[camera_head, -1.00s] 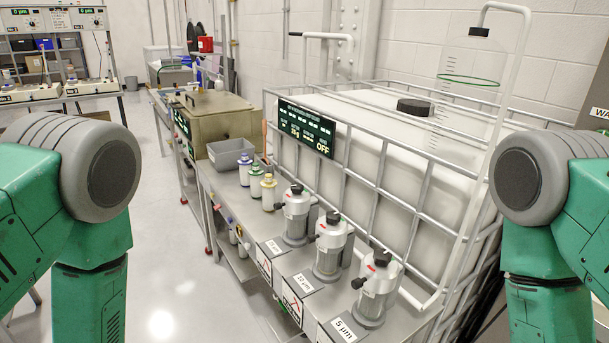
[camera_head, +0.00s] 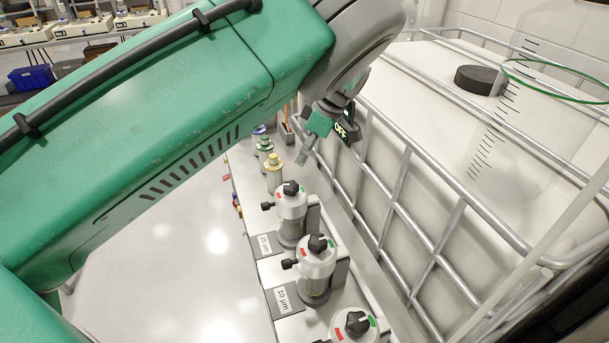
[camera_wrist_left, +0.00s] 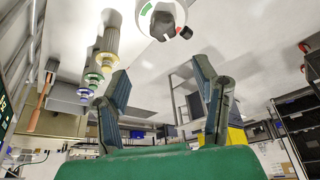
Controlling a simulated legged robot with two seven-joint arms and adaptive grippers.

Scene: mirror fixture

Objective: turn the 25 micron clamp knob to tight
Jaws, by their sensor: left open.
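The 25 micron filter housing (camera_head: 291,212) stands upright behind its "25 µm" label (camera_head: 265,244) in the head view. Its black clamp knob (camera_head: 291,188) sits on the white cap, with a red mark on the left and a green mark on the right. My left gripper (camera_head: 306,150) is above and beyond this housing, apart from it. In the left wrist view, the left gripper (camera_wrist_left: 160,78) shows its two fingers spread with nothing between them. A black knob on a white cap (camera_wrist_left: 163,22) shows at the top there, beyond the fingertips. My right gripper is out of view.
The 10 micron housing (camera_head: 317,262) and another housing (camera_head: 354,325) stand nearer on the same bench. The caged white tank (camera_head: 440,130) borders the right side. Open floor lies left.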

